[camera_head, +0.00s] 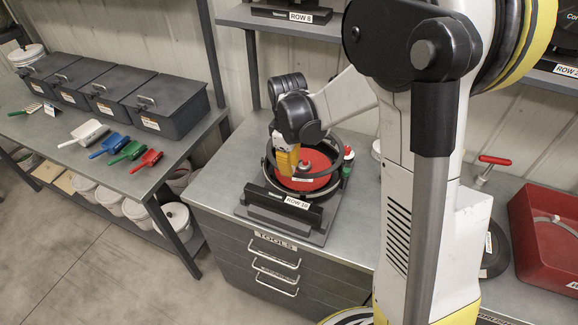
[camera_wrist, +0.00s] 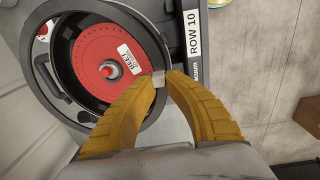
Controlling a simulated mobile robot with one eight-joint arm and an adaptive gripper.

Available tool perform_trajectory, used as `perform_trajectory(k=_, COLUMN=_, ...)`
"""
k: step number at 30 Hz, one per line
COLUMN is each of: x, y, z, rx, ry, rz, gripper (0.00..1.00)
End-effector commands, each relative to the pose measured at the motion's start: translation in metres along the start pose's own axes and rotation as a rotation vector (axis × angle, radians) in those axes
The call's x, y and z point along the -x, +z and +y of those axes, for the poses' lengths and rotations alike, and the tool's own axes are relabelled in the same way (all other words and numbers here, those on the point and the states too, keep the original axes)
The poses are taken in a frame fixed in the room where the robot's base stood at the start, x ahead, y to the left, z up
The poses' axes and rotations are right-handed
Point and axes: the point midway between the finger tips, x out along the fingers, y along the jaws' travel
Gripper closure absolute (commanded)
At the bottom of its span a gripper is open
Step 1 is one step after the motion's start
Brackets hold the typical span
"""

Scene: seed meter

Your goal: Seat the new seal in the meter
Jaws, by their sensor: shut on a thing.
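The meter (camera_head: 280,212) stands on the bench, labelled ROW 10, with a red disc (camera_head: 318,165) inside its dark round housing. In the wrist view the red disc (camera_wrist: 92,50) fills the housing and has a hub and a white label. My gripper (camera_head: 285,160), with yellow fingers, is at the left part of the housing opening. In the wrist view my gripper (camera_wrist: 160,84) is shut on a small pale grey piece (camera_wrist: 158,78) at the housing's rim. I cannot tell whether this piece belongs to the new seal; the fingers hide much of it.
A red bin (camera_head: 535,225) at the right holds a pale curved strip (camera_head: 557,222). A red-handled tool (camera_head: 494,161) stands behind it. Coloured scoops (camera_head: 108,144) and dark lidded boxes (camera_head: 165,106) are on the left bench. Bare bench top lies left of the meter.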

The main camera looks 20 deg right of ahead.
Motion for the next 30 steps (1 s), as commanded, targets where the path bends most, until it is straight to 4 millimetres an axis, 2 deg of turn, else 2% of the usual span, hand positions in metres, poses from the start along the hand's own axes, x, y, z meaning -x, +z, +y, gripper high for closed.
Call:
perform_trajectory(k=8, x=-0.006, y=0.0, z=0.0, rx=0.0, ry=0.0, rz=0.0, gripper=1.0)
perform_trajectory(k=24, x=-0.054, y=0.0, z=-0.003, rx=0.0, ry=0.0, rz=0.0, gripper=1.0)
perform_trajectory(k=30, x=-0.059, y=0.0, z=-0.003, rx=0.0, ry=0.0, rz=0.0, gripper=1.0)
